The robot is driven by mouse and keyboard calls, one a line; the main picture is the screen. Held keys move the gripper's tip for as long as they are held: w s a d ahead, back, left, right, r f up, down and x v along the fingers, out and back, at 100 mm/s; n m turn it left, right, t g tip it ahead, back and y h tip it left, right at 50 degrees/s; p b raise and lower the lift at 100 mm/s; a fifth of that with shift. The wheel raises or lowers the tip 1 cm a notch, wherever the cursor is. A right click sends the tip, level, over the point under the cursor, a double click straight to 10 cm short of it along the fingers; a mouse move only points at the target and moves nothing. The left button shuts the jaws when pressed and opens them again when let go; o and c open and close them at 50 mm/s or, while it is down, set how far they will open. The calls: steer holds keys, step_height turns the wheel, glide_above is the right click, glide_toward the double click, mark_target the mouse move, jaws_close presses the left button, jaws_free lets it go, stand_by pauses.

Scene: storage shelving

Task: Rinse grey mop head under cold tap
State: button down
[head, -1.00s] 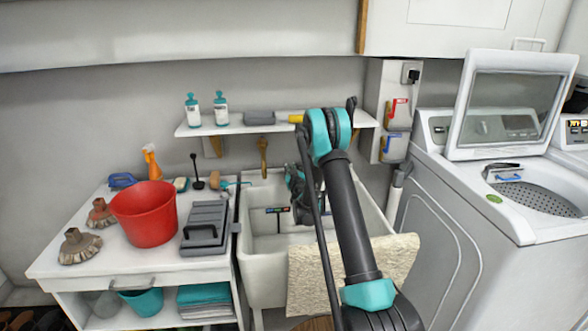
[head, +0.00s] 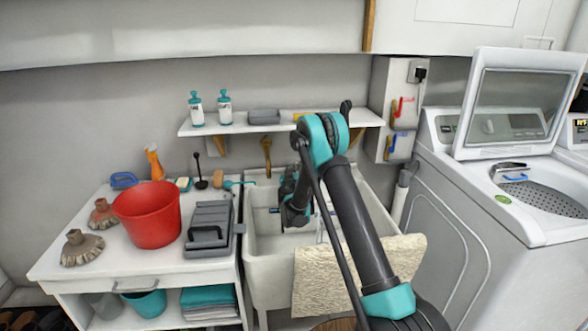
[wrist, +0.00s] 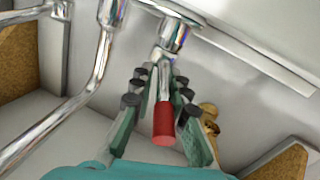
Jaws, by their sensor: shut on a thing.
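My gripper (wrist: 155,92) is closed around a chrome tap lever with a red end (wrist: 164,124) in the wrist view. In the head view my gripper (head: 292,212) is over the white sink (head: 262,262), with its fingers largely hidden. A blue tap mark (head: 274,210) shows just left of it. A chrome spout (wrist: 97,70) curves down at left in the wrist view. A greyish-beige mop head (head: 82,248) lies at the front left of the white counter (head: 110,262). A browner mop head (head: 103,214) lies behind it.
A red bucket (head: 150,218) and a grey case-like object (head: 208,228) stand between the mop heads and sink. A shelf (head: 345,118) runs above the sink. A beige cloth (head: 322,278) hangs over the sink's front. A washing machine (head: 450,205) stands at right.

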steer(key=c, duration=1.6)
jaws_free()
steer(key=shift+w+a, duration=0.15)
steer(key=shift+w, duration=0.15)
steer(key=shift+s, duration=0.2)
steer(key=s, duration=0.7)
steer(key=s+a, duration=0.1)
steer(key=s, duration=0.3)
steer(key=shift+s, duration=0.35)
